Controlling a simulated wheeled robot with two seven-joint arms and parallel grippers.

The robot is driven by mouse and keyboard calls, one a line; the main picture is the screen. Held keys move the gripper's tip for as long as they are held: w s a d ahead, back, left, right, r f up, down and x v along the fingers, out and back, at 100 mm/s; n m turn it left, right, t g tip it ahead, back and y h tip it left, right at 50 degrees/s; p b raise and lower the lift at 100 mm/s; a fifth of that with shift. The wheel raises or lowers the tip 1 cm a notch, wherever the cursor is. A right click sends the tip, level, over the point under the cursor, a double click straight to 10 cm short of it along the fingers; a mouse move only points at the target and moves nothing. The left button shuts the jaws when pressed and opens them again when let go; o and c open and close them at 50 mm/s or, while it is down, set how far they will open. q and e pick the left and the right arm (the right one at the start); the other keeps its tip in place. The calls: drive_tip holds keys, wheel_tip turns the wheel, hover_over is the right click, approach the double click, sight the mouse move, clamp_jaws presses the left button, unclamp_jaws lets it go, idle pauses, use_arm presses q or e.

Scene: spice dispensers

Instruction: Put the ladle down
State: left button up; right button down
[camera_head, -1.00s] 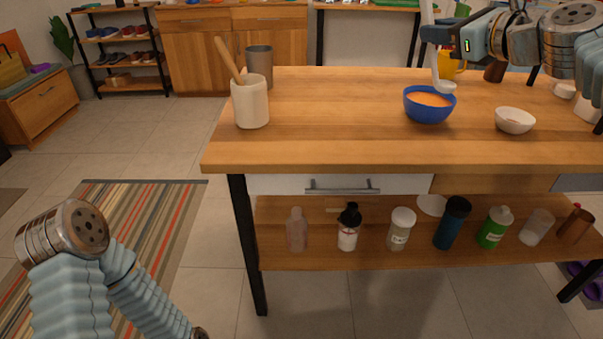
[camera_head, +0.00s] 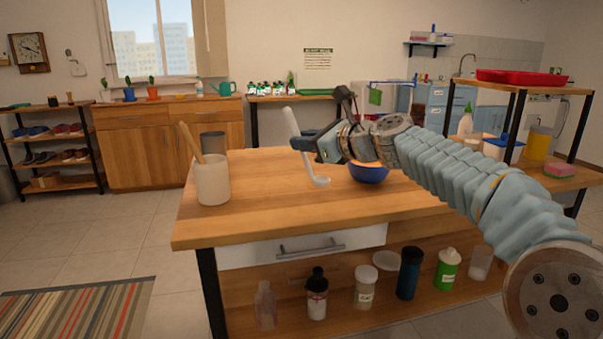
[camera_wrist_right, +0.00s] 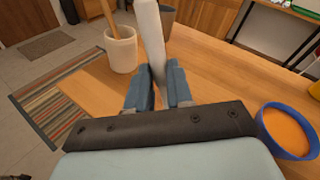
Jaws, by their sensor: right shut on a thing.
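The white ladle (camera_head: 303,150) is upright and slightly tilted in the head view, its bowl end low, near or on the wooden table top (camera_head: 270,215); I cannot tell if it touches. My right gripper (camera_head: 308,146) is shut on the ladle's handle, left of the blue bowl. In the right wrist view the ladle (camera_wrist_right: 149,30) rises between the fingers of the right gripper (camera_wrist_right: 158,88). The blue bowl with orange contents (camera_head: 369,174) stands on the table, partly hidden by my right arm. My left gripper is out of view.
A white crock (camera_head: 212,181) with a wooden utensil stands on the table's left, with a grey cup (camera_head: 213,143) behind it. The table is clear between crock and ladle. Several bottles and jars stand on the shelf below. My right arm covers the table's right part.

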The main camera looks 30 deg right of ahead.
sight(306, 165)
drive_tip(key=w+f, duration=0.2)
drive_tip(key=shift+d+f+b, duration=0.15)
drive_tip(key=shift+f+b, duration=0.15)
drive_tip(key=f, duration=0.1)
drive_tip(key=f+b, duration=0.1)
drive_tip(key=f, duration=0.1)
drive_tip(key=shift+w+d, duration=0.1)
drive_tip(key=shift+w, duration=0.25)
drive_tip(key=shift+f+b, duration=0.3)
drive_tip(key=shift+b, duration=0.15)
drive_tip(key=shift+f, duration=0.35)
drive_tip(key=c, duration=1)
unclamp_jaws()
drive_tip(key=shift+r, duration=0.1)
